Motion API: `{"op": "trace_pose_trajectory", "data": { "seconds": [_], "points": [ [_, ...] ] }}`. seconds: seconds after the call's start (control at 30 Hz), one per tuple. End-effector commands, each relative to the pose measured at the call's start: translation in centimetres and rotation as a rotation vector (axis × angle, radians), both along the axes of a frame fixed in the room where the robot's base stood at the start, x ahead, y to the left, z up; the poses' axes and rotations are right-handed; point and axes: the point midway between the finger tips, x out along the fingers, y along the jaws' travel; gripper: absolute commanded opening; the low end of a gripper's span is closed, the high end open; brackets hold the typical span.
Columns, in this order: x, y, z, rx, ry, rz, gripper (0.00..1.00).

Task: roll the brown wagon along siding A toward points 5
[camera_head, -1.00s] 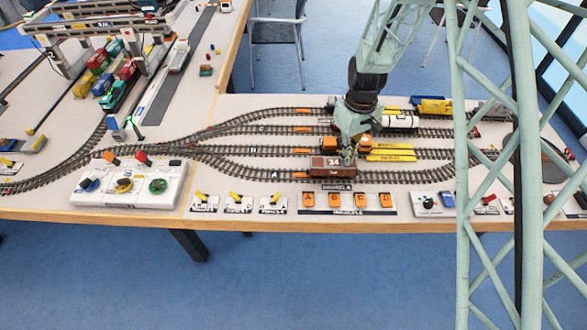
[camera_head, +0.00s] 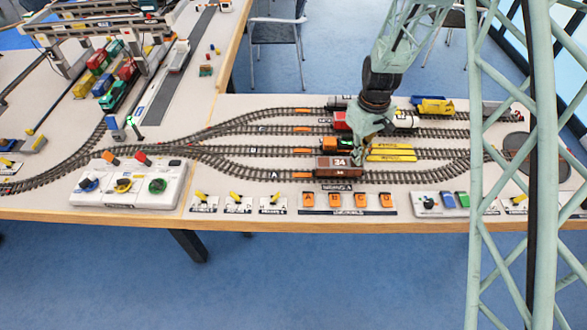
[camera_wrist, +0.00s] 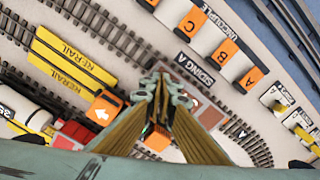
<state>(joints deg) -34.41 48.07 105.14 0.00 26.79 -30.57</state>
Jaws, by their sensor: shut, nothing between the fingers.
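The brown wagon (camera_head: 338,167), marked 34, stands upright on siding A (camera_head: 400,176), the nearest of the parallel tracks. My gripper (camera_head: 358,158) is shut and empty, low at the right end of the wagon. In the wrist view my fingers (camera_wrist: 158,92) point down beside the wagon (camera_wrist: 208,112), part of which they hide. I cannot tell whether the fingertips touch it. Which junction is points 5 I cannot read.
Behind the wagon are an orange locomotive (camera_head: 333,145) and yellow rerail plates (camera_head: 391,153) on the neighbouring track. Orange uncouple buttons (camera_head: 334,200) lie in front. Siding A looks clear left and right of the wagon. A round dark turntable (camera_head: 516,146) is at right.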

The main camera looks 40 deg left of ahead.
Motion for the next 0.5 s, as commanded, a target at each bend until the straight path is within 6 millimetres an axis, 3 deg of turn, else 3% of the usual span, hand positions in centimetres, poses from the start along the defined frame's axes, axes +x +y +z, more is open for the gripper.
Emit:
{"op": "trace_pose_trajectory", "data": {
  "seconds": [0.5],
  "points": [
    [1.1,-1.5,0.0,0.0,0.0,-0.001,0.0]
  ]
}}
